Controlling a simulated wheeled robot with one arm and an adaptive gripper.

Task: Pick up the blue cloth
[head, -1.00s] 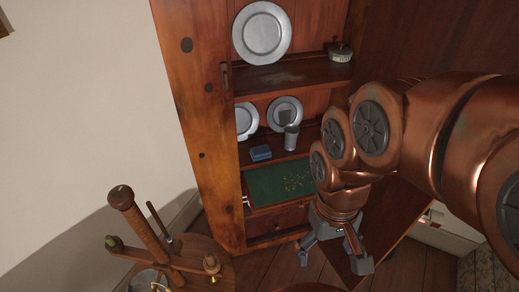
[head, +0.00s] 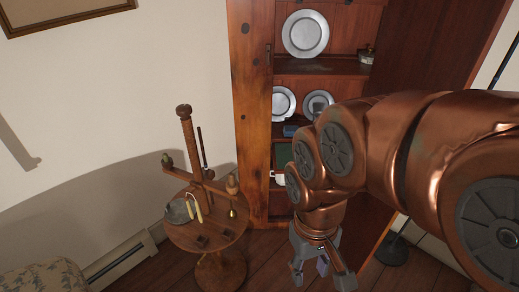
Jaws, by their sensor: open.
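The blue cloth (head: 290,131) looks like a small folded block on the middle shelf of the wooden cupboard (head: 254,110). Only part of it shows, just left of my copper arm. My gripper (head: 322,277) hangs low in front of the cupboard with its fingers apart, pointing down over the floor. It is empty as far as I can see, well below the cloth and apart from it.
Pewter plates (head: 305,34) stand on the shelves, with a small lidded pot (head: 367,55) at the upper right. A round wooden stand (head: 208,228) with a post is left of the cupboard. An upholstered seat (head: 42,278) is at lower left. Some floor shows between.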

